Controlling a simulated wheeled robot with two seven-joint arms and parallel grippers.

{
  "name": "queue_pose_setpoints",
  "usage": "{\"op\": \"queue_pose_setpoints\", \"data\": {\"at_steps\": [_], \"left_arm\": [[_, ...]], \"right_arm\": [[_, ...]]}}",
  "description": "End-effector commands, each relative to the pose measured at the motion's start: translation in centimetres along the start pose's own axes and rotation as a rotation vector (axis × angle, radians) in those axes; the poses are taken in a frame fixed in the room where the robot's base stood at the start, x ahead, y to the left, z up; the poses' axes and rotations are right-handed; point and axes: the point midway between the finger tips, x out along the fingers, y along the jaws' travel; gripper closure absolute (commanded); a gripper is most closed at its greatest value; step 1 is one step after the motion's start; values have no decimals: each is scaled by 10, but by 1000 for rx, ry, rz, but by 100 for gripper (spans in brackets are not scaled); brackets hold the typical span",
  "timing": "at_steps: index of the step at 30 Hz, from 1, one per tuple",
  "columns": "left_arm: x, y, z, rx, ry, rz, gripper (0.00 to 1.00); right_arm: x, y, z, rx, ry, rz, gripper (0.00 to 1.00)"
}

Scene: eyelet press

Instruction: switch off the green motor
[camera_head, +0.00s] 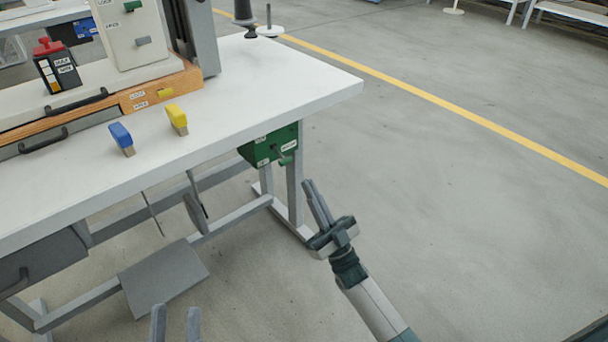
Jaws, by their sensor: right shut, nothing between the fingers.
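The green motor (262,151) is a box hung under the right end of the white table. It has small pale labels and a green lever or knob on its front, too small to read. My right gripper (312,192) is shut and empty. In the picture it is to the right of and below the green motor, apart from it. My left gripper (176,318) shows only its two fingertips at the bottom edge. They stand apart with nothing seen between them; the rest is out of view.
The white table (250,95) carries a press (130,30), a black box with a red button (57,66), and blue (121,137) and yellow (177,118) tabs. Below are a grey pedal (163,277) and table legs. The floor to the right is clear.

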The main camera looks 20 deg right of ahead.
Motion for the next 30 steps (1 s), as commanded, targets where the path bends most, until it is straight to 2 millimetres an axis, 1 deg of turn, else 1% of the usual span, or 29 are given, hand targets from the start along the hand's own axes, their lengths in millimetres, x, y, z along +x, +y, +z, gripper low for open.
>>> {"op": "queue_pose_setpoints", "data": {"at_steps": [1,3,7,25,28,30], "left_arm": [[0,0,0,1,5,0,69],[1,-1,-2,2,12,0,69],[2,-2,-3,4,20,1,69],[2,-3,-4,6,21,-3,69],[2,-3,-4,5,21,-2,69],[2,-2,-4,5,21,-2,69]], "right_arm": [[-8,0,1,0,-3,1,100],[-15,0,2,-1,-2,0,100],[-23,0,2,-1,0,0,100],[-25,-1,2,-1,0,-1,100],[-28,-6,0,1,-5,-2,100],[-30,-14,-4,3,-13,-5,100]]}}
